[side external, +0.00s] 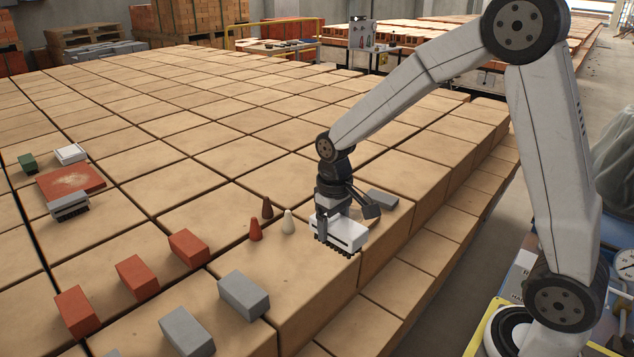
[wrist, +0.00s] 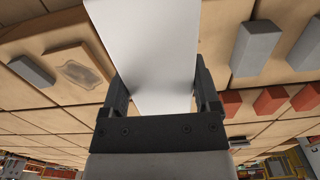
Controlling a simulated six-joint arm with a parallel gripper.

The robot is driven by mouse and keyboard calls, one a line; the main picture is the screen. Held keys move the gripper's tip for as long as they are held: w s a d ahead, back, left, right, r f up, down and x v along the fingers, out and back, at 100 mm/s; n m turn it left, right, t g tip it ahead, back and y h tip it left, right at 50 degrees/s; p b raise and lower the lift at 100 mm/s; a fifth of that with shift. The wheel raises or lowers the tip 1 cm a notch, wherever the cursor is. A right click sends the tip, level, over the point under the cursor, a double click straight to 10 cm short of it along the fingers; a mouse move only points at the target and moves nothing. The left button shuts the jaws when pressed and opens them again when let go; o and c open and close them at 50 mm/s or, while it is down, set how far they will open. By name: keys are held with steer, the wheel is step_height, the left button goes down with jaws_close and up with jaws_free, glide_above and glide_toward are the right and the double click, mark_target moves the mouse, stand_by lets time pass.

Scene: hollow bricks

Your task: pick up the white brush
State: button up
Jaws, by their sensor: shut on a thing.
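The white brush (side external: 343,231), with dark bristles along its underside, is near the right edge of the brick stack in the side view. My gripper (side external: 333,214) is above it with its fingers shut on its body. In the wrist view the brush (wrist: 143,45) is a pale block between the two fingers of my gripper (wrist: 160,88). I cannot tell whether the bristles touch the bricks below or hang just above them.
Brown, red (side external: 256,230) and cream (side external: 288,222) cones stand left of the brush. A grey block (side external: 382,200) lies behind it. Several red (side external: 188,248) and grey (side external: 243,294) blocks lie front left. A grey brush (side external: 69,206) sits by a red slab (side external: 71,182).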

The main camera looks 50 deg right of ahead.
steer(key=shift+s+r, duration=0.3)
steer(key=shift+s, duration=0.35)
steer(key=shift+s+r, duration=0.25)
steer(key=shift+s, duration=0.35)
steer(key=o, duration=0.6)
steer(key=c, duration=0.3)
steer(key=shift+w+d, duration=0.15)
steer(key=shift+w, duration=0.35)
steer(key=shift+c, duration=0.2)
steer(key=w+d+f, duration=0.2)
steer(key=w+d, duration=0.8)
steer(key=w+d+f, duration=0.1)
steer(key=w+d, duration=0.9)
steer(key=shift+w+d+f, duration=0.15)
steer(key=shift+d+f, duration=0.2)
